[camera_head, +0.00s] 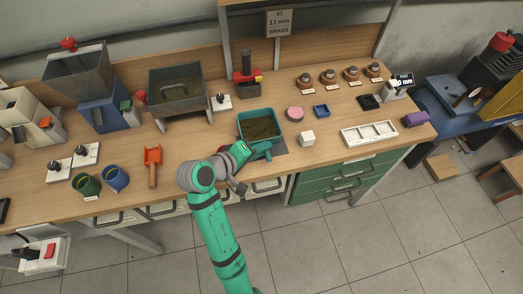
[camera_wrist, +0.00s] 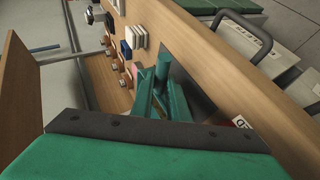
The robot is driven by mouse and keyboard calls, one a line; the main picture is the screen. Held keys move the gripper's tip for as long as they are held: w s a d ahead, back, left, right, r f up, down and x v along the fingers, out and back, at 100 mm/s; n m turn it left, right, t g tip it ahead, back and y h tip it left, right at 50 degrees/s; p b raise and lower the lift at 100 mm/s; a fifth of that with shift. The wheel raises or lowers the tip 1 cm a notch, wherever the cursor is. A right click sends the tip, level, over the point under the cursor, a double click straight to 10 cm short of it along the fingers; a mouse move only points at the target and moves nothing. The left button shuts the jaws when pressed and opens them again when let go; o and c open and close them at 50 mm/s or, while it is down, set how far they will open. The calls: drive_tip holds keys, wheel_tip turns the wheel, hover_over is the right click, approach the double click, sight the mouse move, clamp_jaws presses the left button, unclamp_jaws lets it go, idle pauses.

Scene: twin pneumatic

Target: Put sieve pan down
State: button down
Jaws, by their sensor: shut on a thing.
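The sieve pan (camera_head: 262,115) is a teal, square-rimmed pan with dark brown material inside. It is at the front middle of the workbench, above or on a dark grey mat (camera_head: 280,148); I cannot tell whether it touches. My gripper (camera_head: 248,156) reaches in from the front and is shut on the pan's near side. In the wrist view, teal parts of the pan and its grip (camera_wrist: 165,92) show past my green wrist, which hides most of the pan. The mat shows beside them in the wrist view (camera_wrist: 192,88).
A grey hopper (camera_head: 178,90) stands behind left. An orange scoop (camera_head: 152,162) lies left. Some bench top is bare between them.

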drive_tip(key=shift+f, duration=0.55)
drive_tip(key=shift+a, duration=0.2)
drive_tip(key=shift+d+f, duration=0.1)
drive_tip(key=shift+d, duration=0.15)
drive_tip(key=c, duration=2)
unclamp_jaws()
drive_tip(key=shift+s+d, duration=0.1)
drive_tip(key=shift+d, duration=0.05)
drive_tip(key=shift+s+a, duration=0.15)
drive_tip(key=shift+a, duration=0.1)
drive_tip(key=v, duration=1.1)
drive_tip(key=shift+a+r, duration=0.2)
drive_tip(key=shift+r, duration=0.2)
drive_tip(key=shift+s+a, duration=0.1)
drive_tip(key=shift+s, duration=0.05)
